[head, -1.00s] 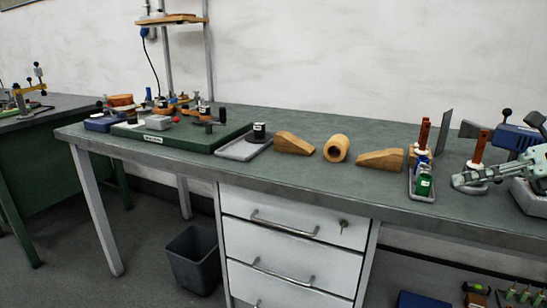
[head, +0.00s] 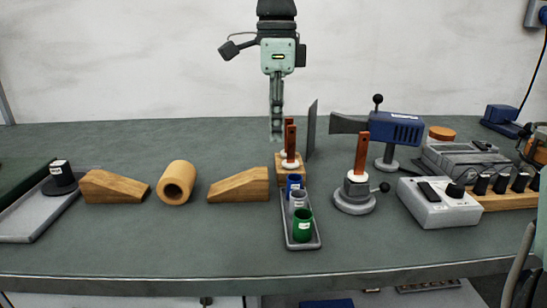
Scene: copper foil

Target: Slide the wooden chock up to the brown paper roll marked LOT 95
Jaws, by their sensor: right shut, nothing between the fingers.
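A tan-brown paper roll (head: 176,181) lies on its side on the green-grey bench, its dark hollow end facing me. No LOT 95 mark is legible on it. Two wooden chocks flank it: a left chock (head: 112,187) and a right chock (head: 240,186). Both have their thin ends toward the roll, with a small gap on each side. My right gripper (head: 276,138) points down, shut and empty, behind and to the right of the right chock, apart from it. My left gripper is not in view.
A grey tray of small bottles (head: 302,237) stands right of the right chock. A wooden block with brown sticks (head: 288,165) and an upright dark plate (head: 311,130) are close to my gripper. A tray with a black jar (head: 60,174) is at left. Bench front is clear.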

